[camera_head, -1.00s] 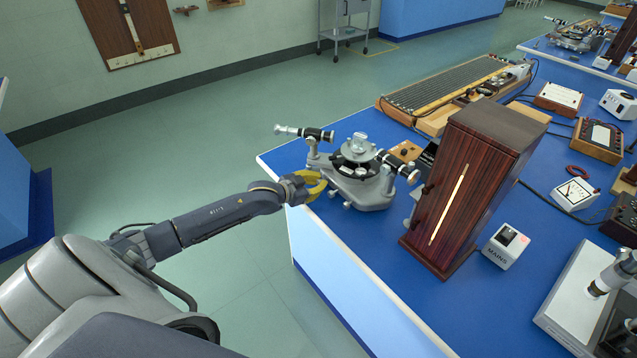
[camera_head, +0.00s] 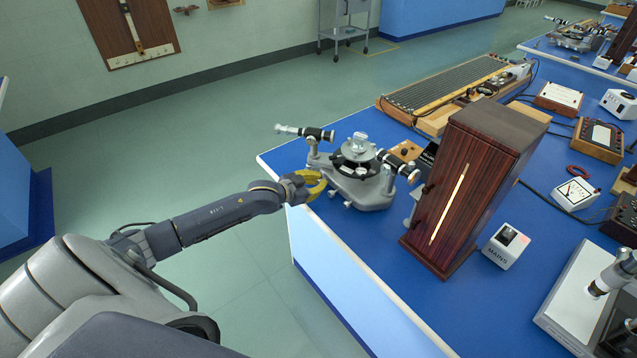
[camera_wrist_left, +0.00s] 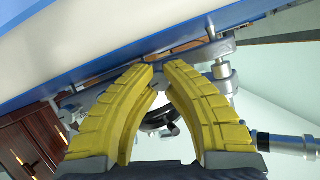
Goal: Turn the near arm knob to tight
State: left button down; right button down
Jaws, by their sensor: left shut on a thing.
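The grey spectrometer (camera_head: 362,185) stands at the left corner of the blue bench, with black-and-silver tubes pointing left and right. My left gripper (camera_head: 322,184) reaches its near left side, its yellow fingers against the instrument. In the left wrist view, the fingertips of the left gripper (camera_wrist_left: 159,74) come together on a small grey part, which I take as the near arm knob (camera_wrist_left: 160,86). Most of the knob is hidden by the fingers, and its setting cannot be read. My right gripper is not in view.
A tall dark wooden box (camera_head: 475,185) stands close to the right of the spectrometer. A white mains box (camera_head: 506,246) sits beside it. The bench's left edge runs under my left gripper, with open floor (camera_head: 230,275) beyond. A long ribbed board (camera_head: 447,85) lies behind.

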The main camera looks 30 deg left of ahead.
pick_arm(q)
jog(key=c, duration=1.8)
grip_release()
jog(key=shift+w+d+r, duration=0.1)
jog(key=shift+w+r, duration=0.05)
jog(key=shift+r, duration=0.4)
jog(key=o, duration=0.5)
jog(key=shift+f, duration=0.3)
jog(key=shift+o, duration=0.2)
jog(key=shift+s+a+r, duration=0.1)
jog(key=shift+s+a, duration=0.1)
jog(key=shift+s, duration=0.45)
jog(key=v, duration=1)
jog(key=shift+s+r, duration=0.2)
jog(key=shift+s, duration=0.15)
jog(key=shift+a, duration=0.1)
